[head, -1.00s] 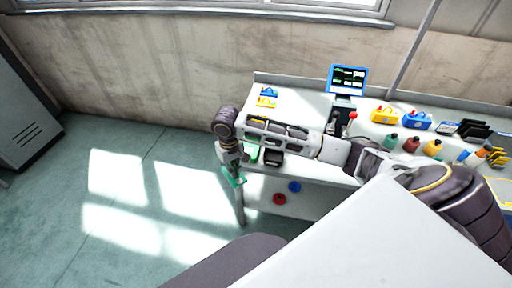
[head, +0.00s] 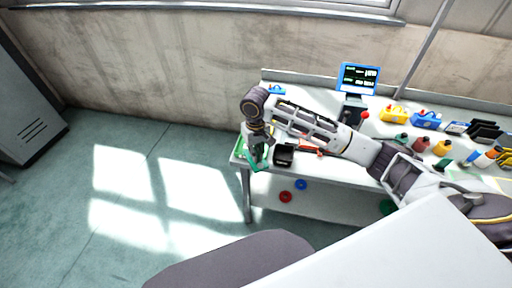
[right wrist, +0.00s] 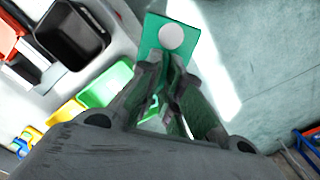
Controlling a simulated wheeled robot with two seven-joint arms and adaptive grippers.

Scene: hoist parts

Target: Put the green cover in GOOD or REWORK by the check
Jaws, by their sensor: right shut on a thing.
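The green cover (right wrist: 153,48) is a flat green piece with a pale round spot, seen in the right wrist view. My right gripper (right wrist: 168,95) is shut on it. In the head view, the right gripper (head: 257,157) is at the bench's left front corner, with the green cover (head: 254,166) at its fingertips. The cover's lower part is hidden by the fingers. A green tray (right wrist: 104,86) lies beside the gripper on the bench. I cannot read any GOOD or REWORK label. My left gripper is not in view.
A black bin (right wrist: 72,34) stands past the green tray. A yellow piece (right wrist: 65,114) is also close by. A monitor (head: 358,78) stands at the back of the bench. Bottles and boxes fill the bench's right part. Open floor (head: 130,215) lies left of the bench.

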